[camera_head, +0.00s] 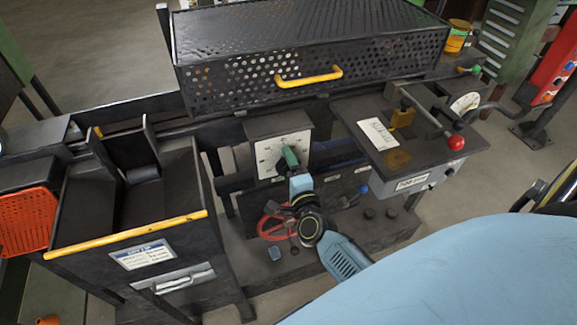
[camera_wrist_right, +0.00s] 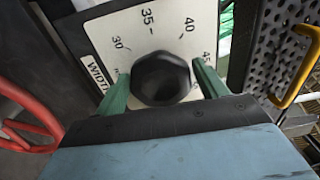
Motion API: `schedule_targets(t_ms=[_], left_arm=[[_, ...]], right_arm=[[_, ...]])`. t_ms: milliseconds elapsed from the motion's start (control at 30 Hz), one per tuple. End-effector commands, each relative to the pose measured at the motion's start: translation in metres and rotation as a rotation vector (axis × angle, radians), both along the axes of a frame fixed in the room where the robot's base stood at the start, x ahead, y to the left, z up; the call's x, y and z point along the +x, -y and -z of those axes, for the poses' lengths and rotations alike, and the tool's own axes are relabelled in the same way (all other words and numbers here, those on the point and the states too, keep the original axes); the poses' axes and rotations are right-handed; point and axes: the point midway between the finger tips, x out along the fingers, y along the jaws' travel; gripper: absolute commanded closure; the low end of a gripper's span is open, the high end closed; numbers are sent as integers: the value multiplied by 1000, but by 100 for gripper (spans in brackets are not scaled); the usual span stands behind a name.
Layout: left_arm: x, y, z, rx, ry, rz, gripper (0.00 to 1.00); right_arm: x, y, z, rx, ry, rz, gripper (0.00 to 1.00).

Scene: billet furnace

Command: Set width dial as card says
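The width dial is a black knob (camera_wrist_right: 162,78) on a white scale plate (camera_wrist_right: 115,35), marked 30, 35, 40 and 45 in the right wrist view. The plate also shows in the head view (camera_head: 268,155). My right gripper (camera_wrist_right: 160,70) has its green fingers on either side of the knob, with narrow gaps, open around it; it also shows in the head view (camera_head: 290,157). No pointer on the knob is clear to me. A blue-headed card (camera_head: 147,254) is on the left bin's front; its lines are too small to read. My left gripper is out of view.
A perforated guard with a yellow handle (camera_head: 309,77) stands behind the dial. A red handwheel (camera_head: 270,222) is below it. To the right are a handwritten tag (camera_head: 377,134), a red-knobbed lever (camera_head: 455,143) and a small gauge (camera_head: 465,104).

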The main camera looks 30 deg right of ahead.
Motion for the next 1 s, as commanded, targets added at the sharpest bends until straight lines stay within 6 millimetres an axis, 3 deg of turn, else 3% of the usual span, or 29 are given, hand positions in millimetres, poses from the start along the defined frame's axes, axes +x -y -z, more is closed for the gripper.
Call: schedule_targets(t_ms=[467,1000], left_arm=[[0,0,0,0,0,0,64],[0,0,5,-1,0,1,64]], right_arm=[[-8,-2,1,-1,-1,0,18],[-110,-26,1,-1,-2,-1,18]])
